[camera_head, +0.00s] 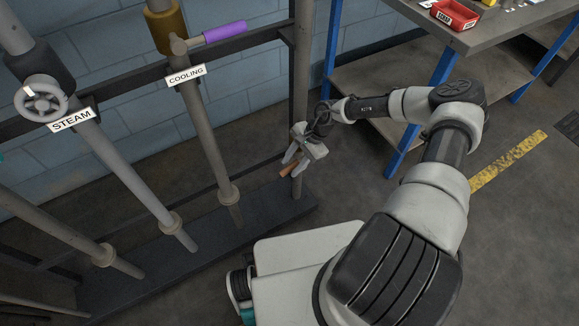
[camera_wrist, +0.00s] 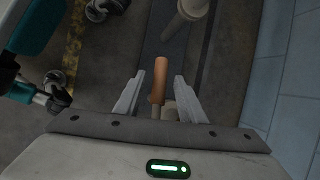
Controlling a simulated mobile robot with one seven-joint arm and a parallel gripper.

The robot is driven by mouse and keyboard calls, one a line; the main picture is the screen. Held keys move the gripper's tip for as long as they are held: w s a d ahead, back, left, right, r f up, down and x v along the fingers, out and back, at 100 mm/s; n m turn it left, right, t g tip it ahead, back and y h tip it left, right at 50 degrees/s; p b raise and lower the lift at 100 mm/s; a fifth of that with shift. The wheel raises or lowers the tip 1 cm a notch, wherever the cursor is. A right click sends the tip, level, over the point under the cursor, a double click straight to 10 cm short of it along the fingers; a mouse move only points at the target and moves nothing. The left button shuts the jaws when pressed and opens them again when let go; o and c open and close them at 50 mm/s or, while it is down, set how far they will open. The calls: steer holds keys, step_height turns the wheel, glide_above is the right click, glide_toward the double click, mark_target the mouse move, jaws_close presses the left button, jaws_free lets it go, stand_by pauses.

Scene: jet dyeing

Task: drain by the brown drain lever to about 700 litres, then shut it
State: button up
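The brown drain lever (camera_wrist: 159,80) shows in the wrist view as a brown handle between the two fingers of my gripper (camera_wrist: 156,92). The fingers stand apart, with a gap on each side of the handle. In the head view the brown lever (camera_head: 288,170) shows just below my gripper (camera_head: 291,158), near the dark upright post. Its pivot and pipe are mostly hidden by the gripper in the head view. No litre reading shows in either view.
A steam pipe with a grey handwheel (camera_head: 41,98) and a cooling pipe with a purple lever (camera_head: 225,32) stand to the left. A workbench (camera_head: 480,25) with blue legs and a red bin (camera_head: 454,14) stands at the right. Open floor lies between.

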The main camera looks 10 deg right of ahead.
steer(key=p+v, duration=0.3)
steer(key=v, duration=1.1)
steer(key=shift+d+r, duration=0.2)
steer(key=shift+r, duration=0.15)
steer(key=shift+s, duration=0.1)
